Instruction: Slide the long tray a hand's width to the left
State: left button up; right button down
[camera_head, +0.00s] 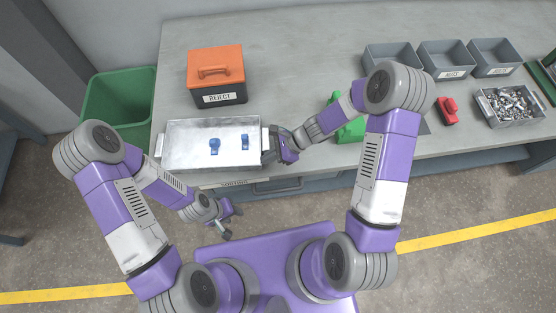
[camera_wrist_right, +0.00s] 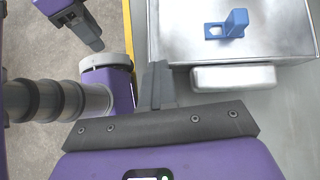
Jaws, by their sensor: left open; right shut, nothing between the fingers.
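The long tray (camera_head: 185,150) is a shallow silver metal tray at the left end of the grey bench, with a pale handle at each short end. Two blue pieces (camera_head: 214,146) (camera_head: 245,142) are in it. My right gripper (camera_head: 267,157) is shut and empty at the tray's right end, by the front of that handle. In the right wrist view its closed fingers (camera_wrist_right: 155,75) are beside the pale handle (camera_wrist_right: 232,78) and close to the tray wall (camera_wrist_right: 180,30); I cannot tell if they touch. My left gripper (camera_head: 231,222) is open and empty, in front of the bench.
An orange-lidded REJECT box (camera_head: 215,65) stands behind the tray. A green bin (camera_head: 118,105) is left of the bench. A green object (camera_head: 350,131), a red object (camera_head: 448,110) and several grey bins (camera_head: 445,60) are to the right. Little bench shows left of the tray.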

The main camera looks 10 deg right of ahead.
jog(key=shift+w+d+f, duration=0.2)
jog(key=shift+w+f, duration=0.05)
jog(key=shift+f, duration=0.15)
jog(key=shift+s+a+r, duration=0.1)
jog(key=shift+s, duration=0.05)
